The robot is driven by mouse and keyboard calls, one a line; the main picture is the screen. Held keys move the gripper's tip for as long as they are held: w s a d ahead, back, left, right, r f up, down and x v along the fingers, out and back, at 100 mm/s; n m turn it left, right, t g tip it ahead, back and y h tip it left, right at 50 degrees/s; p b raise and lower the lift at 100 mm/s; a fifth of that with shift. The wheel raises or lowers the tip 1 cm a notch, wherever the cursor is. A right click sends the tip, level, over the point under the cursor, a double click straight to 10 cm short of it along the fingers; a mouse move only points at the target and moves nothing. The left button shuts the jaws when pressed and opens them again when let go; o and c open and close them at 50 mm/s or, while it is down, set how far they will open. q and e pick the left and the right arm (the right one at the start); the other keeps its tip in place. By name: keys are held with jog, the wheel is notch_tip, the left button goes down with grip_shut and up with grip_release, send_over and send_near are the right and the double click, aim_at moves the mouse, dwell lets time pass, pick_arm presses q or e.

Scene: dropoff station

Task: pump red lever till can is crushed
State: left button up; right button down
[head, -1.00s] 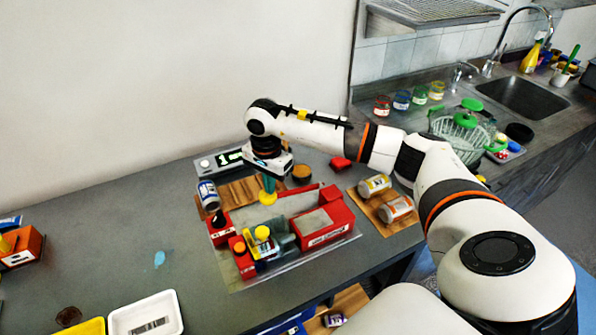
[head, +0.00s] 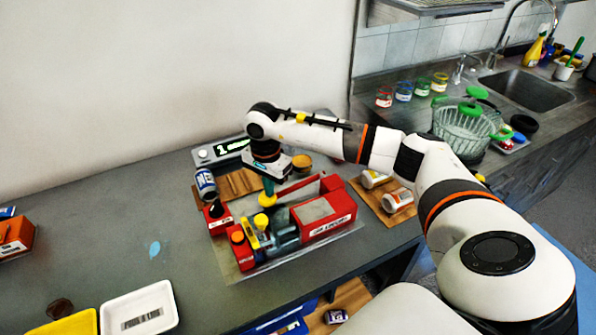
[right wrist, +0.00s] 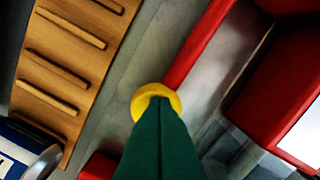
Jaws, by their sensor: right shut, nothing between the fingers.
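The red machine (head: 342,206) with a grey channel stands on a pale mat in the middle of the counter. My right gripper (head: 268,191) points down over it, its green fingers shut and empty. Their tips are at a round yellow knob (head: 267,200), which also shows in the right wrist view (right wrist: 143,104); whether they touch it I cannot tell. A dark knob (head: 216,209) sits at the machine's left. A blue-and-white can (head: 206,185) stands tilted behind the machine's left end. My left gripper is out of view.
White jars (head: 397,200) lie on a board to the right. A white tray (head: 139,308) is at front left. The counter's left middle is mostly clear.

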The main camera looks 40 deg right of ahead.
notch_tip(320, 180, up, 7)
jog(key=d+p, duration=0.1)
jog(key=p, duration=0.3)
jog(key=shift+d+r, duration=0.15)
jog(key=shift+d, duration=0.1)
jog(key=shift+a+f+b, duration=0.2)
jog(key=shift+f+b, duration=0.3)
jog(key=shift+f, duration=0.1)
jog(key=shift+a+f+b, duration=0.2)
jog(key=shift+f+b, duration=0.25)
jog(key=shift+f, duration=0.15)
jog(key=shift+a+f, duration=0.1)
jog(key=shift+f, duration=0.1)
